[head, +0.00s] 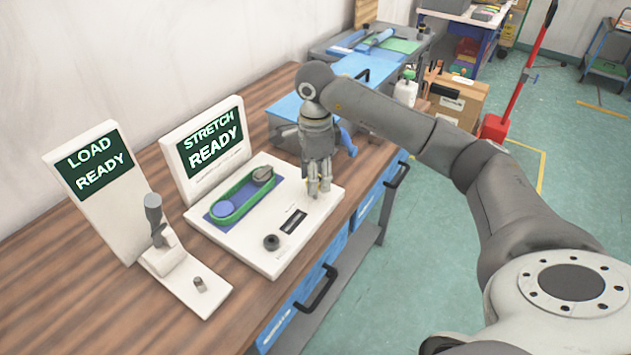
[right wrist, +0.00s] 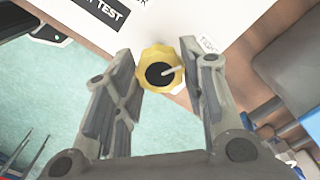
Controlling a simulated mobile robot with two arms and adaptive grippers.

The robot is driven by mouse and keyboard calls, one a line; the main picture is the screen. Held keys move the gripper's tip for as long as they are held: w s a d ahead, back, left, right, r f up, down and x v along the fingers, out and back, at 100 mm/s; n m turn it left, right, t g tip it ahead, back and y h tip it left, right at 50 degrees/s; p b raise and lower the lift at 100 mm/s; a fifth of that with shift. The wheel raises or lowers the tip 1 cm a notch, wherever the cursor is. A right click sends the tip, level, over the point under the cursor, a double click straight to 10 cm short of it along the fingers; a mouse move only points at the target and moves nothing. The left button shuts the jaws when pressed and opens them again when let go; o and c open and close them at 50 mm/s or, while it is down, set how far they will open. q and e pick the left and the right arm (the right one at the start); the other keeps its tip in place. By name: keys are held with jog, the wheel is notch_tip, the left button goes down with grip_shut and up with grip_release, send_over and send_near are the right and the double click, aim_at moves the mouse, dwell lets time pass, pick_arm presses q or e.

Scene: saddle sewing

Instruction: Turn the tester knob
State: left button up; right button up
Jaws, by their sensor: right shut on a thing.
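The tester knob (right wrist: 158,68) is yellow and faceted, with a dark centre and a pale pointer line. It sits at the edge of the white stretch tester (head: 263,258). My right gripper (head: 319,190) points down over the tester's right corner, its fingers hiding most of the knob in the head view. The tester's screen (head: 211,145) reads "STRETCH READY". My left gripper is not in view.
A green belt (head: 236,203) loops round two pulleys on the tester. A black knob (head: 271,242) sits at its front. A load tester (head: 90,170) reading "LOAD READY" stands left on the wooden bench (head: 75,285). Blue trays (head: 290,107) lie behind my right gripper.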

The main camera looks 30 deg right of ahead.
jog(key=n+b, duration=0.2)
jog(key=n, duration=0.1)
jog(key=shift+f+n, duration=0.1)
jog(key=shift+n, duration=0.3)
jog(key=n+b, duration=0.2)
jog(key=n, duration=0.2)
jog(key=n+b, duration=0.1)
jog(key=n, duration=0.3)
jog(key=shift+n+b, duration=0.6)
jog(key=shift+n, duration=1.4)
jog(key=o, duration=1)
